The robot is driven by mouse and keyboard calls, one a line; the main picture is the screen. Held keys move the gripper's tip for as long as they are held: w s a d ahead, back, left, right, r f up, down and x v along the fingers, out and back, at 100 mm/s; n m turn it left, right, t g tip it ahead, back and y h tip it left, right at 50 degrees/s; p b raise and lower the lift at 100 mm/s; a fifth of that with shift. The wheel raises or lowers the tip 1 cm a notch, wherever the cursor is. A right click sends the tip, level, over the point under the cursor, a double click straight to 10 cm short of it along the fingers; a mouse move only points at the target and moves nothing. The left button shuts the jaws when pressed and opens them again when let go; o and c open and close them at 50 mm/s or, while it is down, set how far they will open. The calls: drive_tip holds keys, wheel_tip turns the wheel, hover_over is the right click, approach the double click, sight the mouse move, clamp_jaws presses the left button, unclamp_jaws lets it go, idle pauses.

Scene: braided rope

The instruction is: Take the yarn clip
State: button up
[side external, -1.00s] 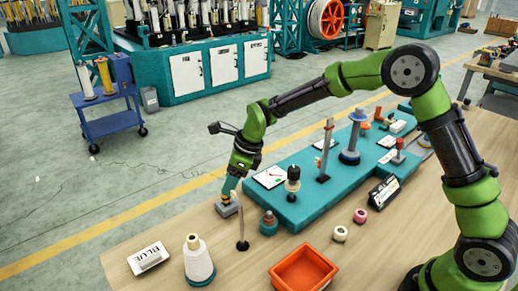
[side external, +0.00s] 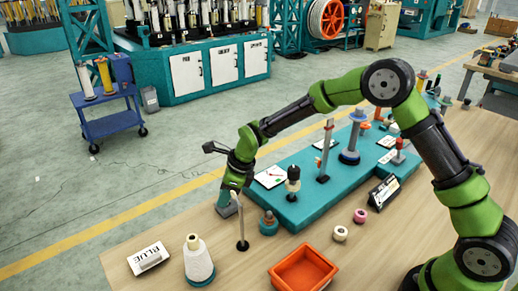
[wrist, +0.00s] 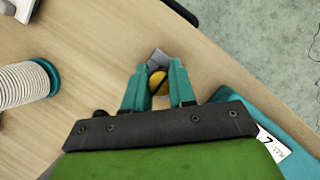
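A small yellow rounded piece (wrist: 158,82) with a dark line across it sits at a grey block (wrist: 157,58); it looks like the yarn clip, though I cannot be sure. In the side view the grey block (side external: 223,211) stands on the wooden table, left of the teal board. My gripper (wrist: 158,86) points down over it, with one teal finger on each side of the yellow piece. The piece nearly fills the gap, and I cannot tell whether the fingers press on it. In the side view my gripper (side external: 230,205) hides the yellow piece.
A thin upright post (side external: 242,225) stands close to the right of my gripper. The teal board (side external: 310,200) carries several posts.

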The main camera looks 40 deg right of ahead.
clamp_jaws()
